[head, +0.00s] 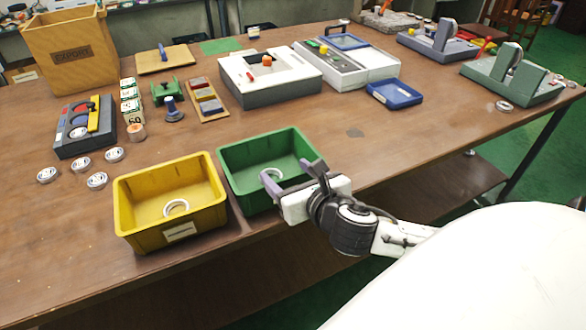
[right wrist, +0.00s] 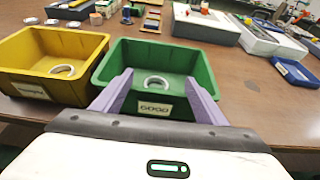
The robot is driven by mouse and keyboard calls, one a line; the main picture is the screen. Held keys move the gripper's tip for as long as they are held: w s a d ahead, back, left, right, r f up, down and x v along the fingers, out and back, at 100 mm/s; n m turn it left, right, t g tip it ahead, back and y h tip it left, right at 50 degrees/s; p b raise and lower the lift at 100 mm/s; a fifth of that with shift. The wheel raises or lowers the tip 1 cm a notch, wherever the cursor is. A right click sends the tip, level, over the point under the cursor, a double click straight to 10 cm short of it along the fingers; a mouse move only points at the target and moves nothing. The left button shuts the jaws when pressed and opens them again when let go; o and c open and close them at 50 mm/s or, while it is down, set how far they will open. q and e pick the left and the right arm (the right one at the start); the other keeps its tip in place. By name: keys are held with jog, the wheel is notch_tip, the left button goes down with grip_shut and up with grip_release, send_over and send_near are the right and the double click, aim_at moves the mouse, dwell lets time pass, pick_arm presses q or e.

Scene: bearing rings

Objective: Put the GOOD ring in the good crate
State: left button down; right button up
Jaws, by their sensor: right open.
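The green crate (head: 239,149) stands near the table's front edge; its label reads GOOD in the right wrist view (right wrist: 110,66). A pale ring (right wrist: 156,83) lies on its floor; in the head view the ring (head: 274,173) is partly hidden by my gripper. The yellow crate (head: 128,196) stands just left of it, with another pale ring (head: 176,207) inside; its label is too small to read. My right gripper (head: 291,170) is open and empty, its fingers over the front of the green crate. My left gripper is not in view.
Several rings (head: 97,181) lie on the table at the left, beside a grey fixture (head: 70,144). An EXPORT box (head: 84,72) stands at the back left. Machines and a blue tray (head: 394,94) stand further back. The table right of the green crate is clear.

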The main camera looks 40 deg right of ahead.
jog(key=s+a+f+m+g+y, duration=0.1)
jog(key=s+a+f+m+y, duration=0.1)
jog(key=s+a+f+m, duration=0.3)
jog(key=s+a+f+m+g+y, duration=0.1)
jog(key=s+a+f+m, duration=0.4)
jog(key=f+m, duration=0.7)
jog(key=s+a+f+m+g+y, duration=0.2)
jog(key=s+a+f+m, duration=0.4)
jog(key=m, duration=0.8)
notch_tip(320, 180, down, 2)
jog(key=shift+s+f+m+g+y, duration=0.25)
jog(key=shift+s+g, duration=0.25)
jog(key=shift+s, duration=0.65)
